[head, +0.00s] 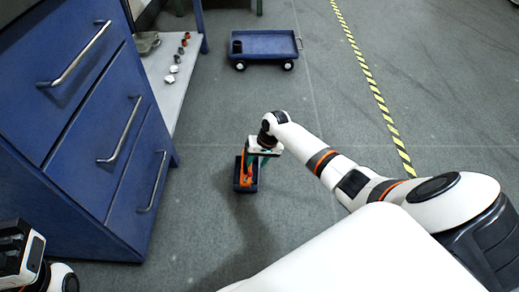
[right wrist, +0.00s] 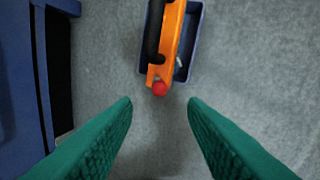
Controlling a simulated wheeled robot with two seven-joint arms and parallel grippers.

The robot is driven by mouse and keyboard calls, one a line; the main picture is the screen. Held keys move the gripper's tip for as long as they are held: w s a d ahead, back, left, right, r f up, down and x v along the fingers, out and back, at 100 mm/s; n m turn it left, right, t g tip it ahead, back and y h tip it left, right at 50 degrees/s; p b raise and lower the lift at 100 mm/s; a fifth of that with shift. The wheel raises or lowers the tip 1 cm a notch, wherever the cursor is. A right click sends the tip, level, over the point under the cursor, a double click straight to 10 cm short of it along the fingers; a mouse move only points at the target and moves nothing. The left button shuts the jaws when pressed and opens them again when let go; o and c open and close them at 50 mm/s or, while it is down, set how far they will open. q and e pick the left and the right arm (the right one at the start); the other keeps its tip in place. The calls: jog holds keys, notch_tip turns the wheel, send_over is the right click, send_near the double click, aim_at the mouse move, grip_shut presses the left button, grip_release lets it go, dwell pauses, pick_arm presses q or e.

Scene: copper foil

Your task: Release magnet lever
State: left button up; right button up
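An orange lever-like part (right wrist: 172,40) with a red ball (right wrist: 159,89) at its near end shows at the top of the right wrist view. It lies in or over a small dark blue box (right wrist: 192,55), which stands on the floor in the head view (head: 238,176). My right gripper (right wrist: 160,103) is open, its two green fingers wide apart, with nothing between them. The red ball is just beyond the fingertips, between their lines. In the head view the right gripper partly covers the box. Part of my left arm's end (head: 18,252) shows at the lower left; its fingers are not clear.
A blue drawer cabinet (head: 75,150) with metal handles stands at the left. Beside it, a grey shelf (head: 165,92) holds several small parts. A blue wheeled cart (head: 268,44) with a dark cup (head: 237,46) stands at the back. Floor right of the box is clear, with yellow-black tape (head: 370,75).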

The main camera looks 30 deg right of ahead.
jog(key=shift+p+v, duration=0.5)
jog(key=shift+v, duration=0.9)
